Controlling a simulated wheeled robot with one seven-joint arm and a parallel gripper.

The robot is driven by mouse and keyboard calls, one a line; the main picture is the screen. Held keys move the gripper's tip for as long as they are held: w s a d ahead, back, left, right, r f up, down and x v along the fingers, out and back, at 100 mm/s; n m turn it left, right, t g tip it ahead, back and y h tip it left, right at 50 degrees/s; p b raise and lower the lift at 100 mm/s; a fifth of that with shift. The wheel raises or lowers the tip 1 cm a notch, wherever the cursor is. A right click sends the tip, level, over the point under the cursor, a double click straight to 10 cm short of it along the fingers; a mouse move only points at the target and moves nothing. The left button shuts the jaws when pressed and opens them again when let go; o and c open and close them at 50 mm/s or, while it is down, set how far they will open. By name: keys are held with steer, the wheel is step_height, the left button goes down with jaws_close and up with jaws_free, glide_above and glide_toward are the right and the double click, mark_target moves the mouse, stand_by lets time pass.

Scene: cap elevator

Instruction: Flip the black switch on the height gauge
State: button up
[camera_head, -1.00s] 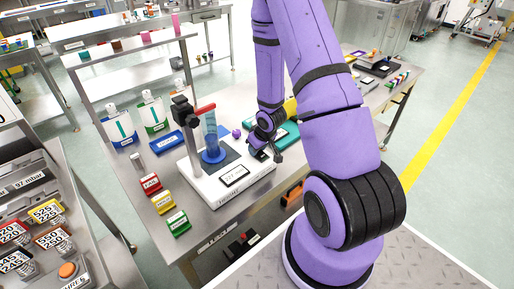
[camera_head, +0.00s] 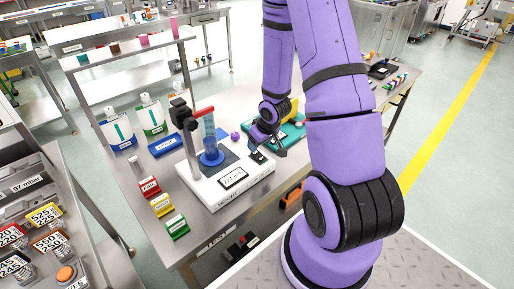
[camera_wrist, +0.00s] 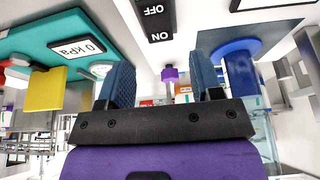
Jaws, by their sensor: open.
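The height gauge has a white base (camera_head: 207,188) with a grey upright, a red arm (camera_head: 205,111) and a blue cylindrical piece (camera_head: 210,156) on a dark plate. Its black switch (camera_head: 258,157) lies at the base's right end. In the wrist view the switch (camera_wrist: 155,20) shows OFF and ON upside down at the top edge; which side is pressed I cannot tell. My gripper (camera_head: 270,149) is beside and just above the switch. In the wrist view my gripper (camera_wrist: 162,80) is open and empty, its two blue-padded fingers apart, with the switch beyond them.
A teal device (camera_head: 291,135) with a 0 kPa display (camera_wrist: 83,47) stands close on the gripper's other side. A small purple knob (camera_head: 234,136) is behind the base. Red, yellow and green blocks (camera_head: 162,205) line the table's left front.

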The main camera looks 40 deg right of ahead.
steer(key=shift+v, duration=2.7)
steer(key=shift+r, duration=0.1)
step_height(320, 180, up, 12)
steer(key=h, duration=0.2)
glide_above(263, 159)
steer(key=a, duration=0.2)
steer(key=s+a+r, duration=0.4)
steer(key=r, duration=0.5)
steer(key=s+a+r+t+y, duration=0.1)
steer(key=s+a+r, duration=0.9)
steer(key=s+r, duration=0.2)
steer(key=shift+s+a+y, duration=0.25)
steer(key=shift+s+y, duration=0.15)
steer(key=shift+s, duration=0.65)
steer(key=shift+r, duration=0.1)
